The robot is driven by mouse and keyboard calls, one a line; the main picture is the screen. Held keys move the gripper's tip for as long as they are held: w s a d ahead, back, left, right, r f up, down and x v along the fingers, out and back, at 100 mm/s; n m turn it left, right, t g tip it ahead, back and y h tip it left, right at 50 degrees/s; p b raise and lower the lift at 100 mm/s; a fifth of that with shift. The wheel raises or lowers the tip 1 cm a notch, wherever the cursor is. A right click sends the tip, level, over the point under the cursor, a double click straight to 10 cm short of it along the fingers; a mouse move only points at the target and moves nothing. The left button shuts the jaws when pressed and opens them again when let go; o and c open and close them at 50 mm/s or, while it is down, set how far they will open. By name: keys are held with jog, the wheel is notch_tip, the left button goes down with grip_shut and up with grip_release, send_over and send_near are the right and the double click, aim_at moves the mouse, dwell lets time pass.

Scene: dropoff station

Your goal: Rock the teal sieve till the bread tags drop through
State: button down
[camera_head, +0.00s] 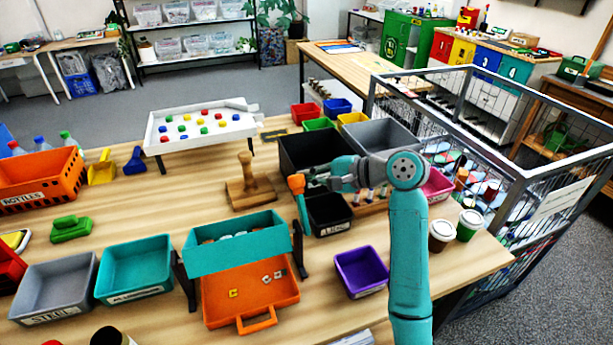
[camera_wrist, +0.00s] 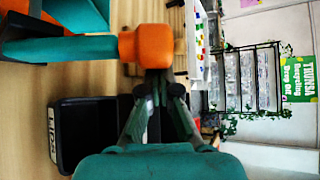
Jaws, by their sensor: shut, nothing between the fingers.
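The teal sieve (camera_head: 237,250) hangs between two dark stands, tilted so its front wall faces me. Pale bits lie inside it, partly hidden by the wall. Below it sits an orange tray (camera_head: 245,312) with a few bread tags (camera_head: 233,293), yellow and pale. An upright lever with an orange knob (camera_head: 297,184) rises at the sieve's right end; the knob shows large in the wrist view (camera_wrist: 150,45). My gripper (camera_head: 306,181) is shut and empty, right by the knob. In the wrist view its fingertips (camera_wrist: 160,85) are just below the knob; I cannot tell whether they touch.
Black bins (camera_head: 328,216) stand close beside and behind my gripper. A wooden stamp-like block (camera_head: 248,190) is behind the sieve. Teal (camera_head: 135,272) and grey bins are left of it, a purple bin (camera_head: 361,270) right. Cups (camera_head: 441,235) stand near the right edge.

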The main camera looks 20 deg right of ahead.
aim_at(303, 177)
jog(key=shift+s+r+n+t+y, duration=0.2)
jog(key=shift+s+r+n+t, duration=0.15)
jog(key=shift+s+t, duration=0.15)
jog(key=shift+s+r+n+t+y, duration=0.25)
jog(key=shift+s+n+t, duration=0.15)
jog(key=shift+s, duration=0.15)
jog(key=shift+s+r+n+t+y, duration=0.15)
jog(key=shift+s+r+n+t, duration=0.2)
jog(key=shift+s, duration=0.2)
jog(key=s+n+t+y, duration=0.3)
jog(key=s+n, duration=0.1)
jog(key=s, duration=0.4)
jog(key=shift+s+f+n+y, duration=0.15)
jog(key=shift+s+n+y, duration=0.25)
jog(key=shift+s+f, duration=0.1)
jog(key=shift+s, duration=0.05)
dwell(0.3)
